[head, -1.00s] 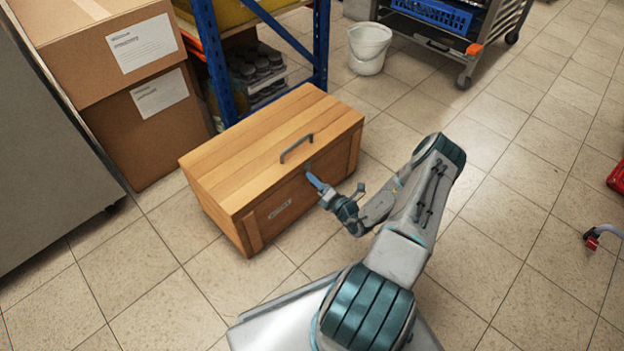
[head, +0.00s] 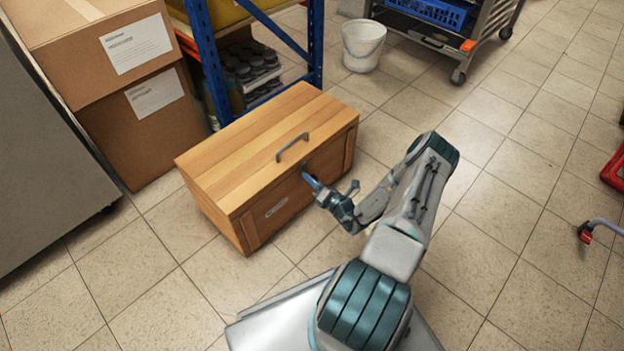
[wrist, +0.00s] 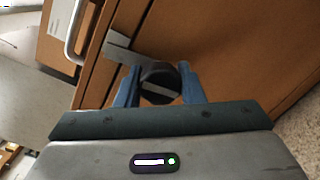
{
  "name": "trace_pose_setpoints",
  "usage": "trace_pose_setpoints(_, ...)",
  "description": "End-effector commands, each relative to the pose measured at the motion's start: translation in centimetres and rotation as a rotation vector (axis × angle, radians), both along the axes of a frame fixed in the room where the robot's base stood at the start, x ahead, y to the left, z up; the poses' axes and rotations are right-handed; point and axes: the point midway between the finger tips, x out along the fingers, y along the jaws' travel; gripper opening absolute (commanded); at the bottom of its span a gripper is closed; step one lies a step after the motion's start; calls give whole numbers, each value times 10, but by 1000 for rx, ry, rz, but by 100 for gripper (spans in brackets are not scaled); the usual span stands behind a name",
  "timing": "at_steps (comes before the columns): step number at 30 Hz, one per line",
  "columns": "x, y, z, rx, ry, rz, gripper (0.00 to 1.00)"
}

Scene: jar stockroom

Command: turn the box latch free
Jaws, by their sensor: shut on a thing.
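The wooden box (head: 250,150) stands on the floor, its plank lid down and its panelled front facing my arm. In the wrist view, the latch (wrist: 125,53) is a grey metal bar at the seam between lid and front, running to a dark round knob (wrist: 158,84) with a pale stripe. My gripper (head: 307,180) is at the upper middle of the box front. Its blue fingers, also in the wrist view (wrist: 158,88), are shut on the latch knob, one on each side. In the head view, my fingers hide most of the latch.
A grey handle (head: 293,147) rises from the lid near the latch. Cardboard boxes (head: 150,120) and a blue-framed shelf (head: 208,60) stand behind the box. A white bucket (head: 362,48) and a metal cart (head: 425,38) are farther back. The floor at right is mostly clear.

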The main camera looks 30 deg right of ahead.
Motion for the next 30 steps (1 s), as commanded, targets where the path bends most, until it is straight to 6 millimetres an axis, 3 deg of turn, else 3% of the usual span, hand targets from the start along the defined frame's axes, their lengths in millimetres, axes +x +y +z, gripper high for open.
trace_pose_setpoints(30, -1, -1, 1, -890, -322, -2, 12)
